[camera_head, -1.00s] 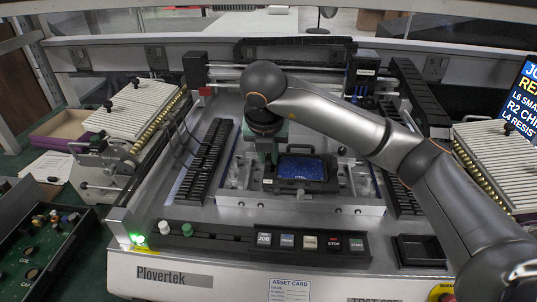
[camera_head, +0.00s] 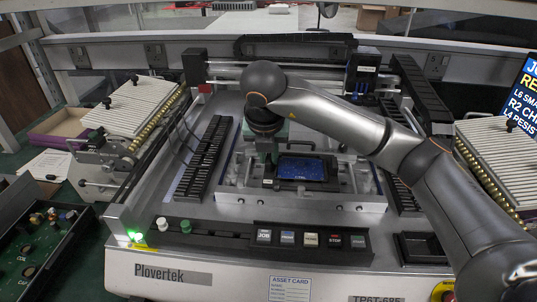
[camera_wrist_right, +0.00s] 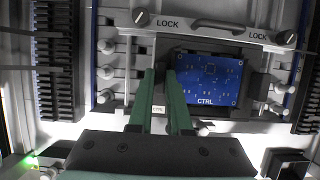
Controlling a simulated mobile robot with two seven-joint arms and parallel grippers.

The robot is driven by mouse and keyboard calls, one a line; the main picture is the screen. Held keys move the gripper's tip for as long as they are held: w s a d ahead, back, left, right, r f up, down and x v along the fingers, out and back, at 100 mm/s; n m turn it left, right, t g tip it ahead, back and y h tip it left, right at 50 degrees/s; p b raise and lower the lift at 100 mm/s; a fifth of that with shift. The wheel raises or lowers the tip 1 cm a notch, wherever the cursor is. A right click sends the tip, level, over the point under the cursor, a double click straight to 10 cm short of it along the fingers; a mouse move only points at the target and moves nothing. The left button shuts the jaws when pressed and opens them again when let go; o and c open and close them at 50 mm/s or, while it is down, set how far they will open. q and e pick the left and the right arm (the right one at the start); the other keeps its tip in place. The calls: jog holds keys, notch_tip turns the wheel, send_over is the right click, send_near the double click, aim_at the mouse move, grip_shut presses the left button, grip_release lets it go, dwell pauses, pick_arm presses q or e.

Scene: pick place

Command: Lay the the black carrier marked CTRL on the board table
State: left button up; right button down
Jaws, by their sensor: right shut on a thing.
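The black carrier (camera_head: 334,180) holds a blue circuit board (camera_head: 301,169) marked CTRL. It lies flat over the middle of the silver board table (camera_head: 232,196); whether it rests there or hovers slightly, I cannot tell. The blue board also shows in the wrist view (camera_wrist_right: 208,82). My right gripper (camera_head: 270,160) points down at the carrier's left side. In the wrist view its green fingers (camera_wrist_right: 161,78) are shut on the carrier's left edge, and the gripped part is mostly hidden. My left gripper is not in view.
A bar with two LOCK knobs (camera_wrist_right: 283,38) and a dark handle spans the table's far side. Black slotted racks (camera_head: 205,160) flank the table. A row of push buttons (camera_head: 311,240) runs along the front. A box of parts (camera_head: 40,245) stands at lower left.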

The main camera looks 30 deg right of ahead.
dwell(0.4)
jog(key=c, duration=0.8)
grip_release()
jog(key=shift+f, duration=0.1)
jog(key=c, duration=0.3)
jog(key=shift+c, duration=0.2)
jog(key=shift+r+p, duration=2.15)
jog(key=shift+r, duration=1.4)
jog(key=shift+f, duration=0.1)
